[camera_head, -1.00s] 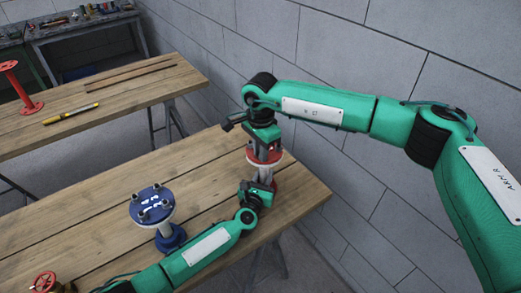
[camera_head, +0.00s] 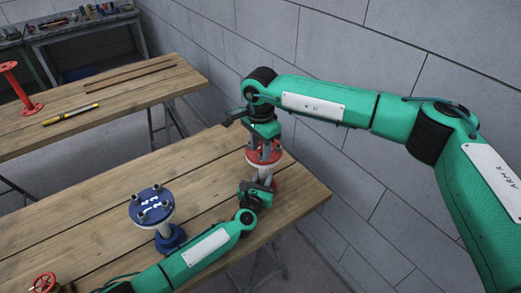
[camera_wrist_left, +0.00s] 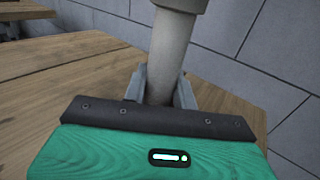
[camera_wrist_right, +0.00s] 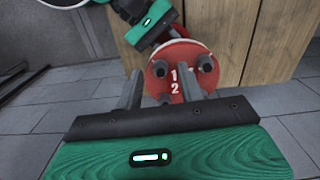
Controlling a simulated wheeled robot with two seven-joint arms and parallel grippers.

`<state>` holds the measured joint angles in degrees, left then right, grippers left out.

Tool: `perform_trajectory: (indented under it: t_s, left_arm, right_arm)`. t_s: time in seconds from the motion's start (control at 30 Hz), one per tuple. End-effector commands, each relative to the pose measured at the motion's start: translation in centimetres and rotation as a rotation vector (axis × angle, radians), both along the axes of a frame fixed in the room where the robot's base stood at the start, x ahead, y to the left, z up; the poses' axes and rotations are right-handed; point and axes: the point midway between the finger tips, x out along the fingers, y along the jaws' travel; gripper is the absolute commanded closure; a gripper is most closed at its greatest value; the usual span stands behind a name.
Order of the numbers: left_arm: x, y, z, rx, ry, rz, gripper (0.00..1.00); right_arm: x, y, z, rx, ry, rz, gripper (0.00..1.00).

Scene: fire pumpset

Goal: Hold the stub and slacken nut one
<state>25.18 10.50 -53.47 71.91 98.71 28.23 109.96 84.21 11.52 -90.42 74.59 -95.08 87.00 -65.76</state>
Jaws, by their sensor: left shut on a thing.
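The red-flanged stub (camera_head: 277,157) stands upright near the right end of the near bench. Its red top flange also shows in the right wrist view (camera_wrist_right: 178,62), with several dark nuts and white marks 1 and 2. My left gripper (camera_head: 264,183) is shut around the stub's pale pipe, which also shows in the left wrist view (camera_wrist_left: 168,60). My right gripper (camera_head: 264,148) is above the flange, pointing down. Its fingers (camera_wrist_right: 158,78) are apart, with a nut (camera_wrist_right: 160,68) seen between their tips. I cannot tell whether they touch it.
A blue-flanged stub (camera_head: 152,204) stands on the bench (camera_head: 80,218) to the left, close to my left arm. A red handwheel (camera_head: 43,282) is at the lower left. A grey block wall (camera_head: 375,175) lies to the right. The second bench holds a yellow-black tool (camera_head: 70,114).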

Motion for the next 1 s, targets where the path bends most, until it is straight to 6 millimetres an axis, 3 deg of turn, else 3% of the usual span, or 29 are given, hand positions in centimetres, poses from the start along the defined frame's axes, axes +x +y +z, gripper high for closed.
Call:
perform_trajectory:
  t_s: [0.2, 0.43, 0.6, 0.9, 0.93, 1.0]
  left_arm:
    - [0.0, 0.0, -0.1, 0.001, 0.002, 0.0, 1.0]
    - [0.0, 0.0, -0.1, 0.001, 0.002, 0.0, 1.0]
    - [0.0, 0.0, -0.1, 0.001, 0.002, 0.0, 1.0]
    - [0.0, 0.0, -0.1, 0.001, 0.002, 0.0, 1.0]
    - [0.0, 0.0, -0.1, 0.001, 0.002, 0.0, 0.67]
    - [0.0, 0.0, -0.1, 0.001, 0.002, 0.0, 0.53]
  right_arm:
    - [0.1, 0.0, 4.8, 0.002, -0.005, 0.0, 0.61]
    - [0.1, 0.0, 8.9, 0.002, -0.004, -0.001, 0.61]
    - [0.1, -0.1, 10.3, 0.0, -0.002, -0.001, 0.61]
    - [0.1, -0.1, 10.5, 0.0, -0.001, -0.001, 0.61]
    - [0.1, -0.1, 10.5, 0.0, -0.001, -0.001, 0.61]
    - [0.1, -0.1, 10.5, 0.0, -0.001, -0.001, 0.61]
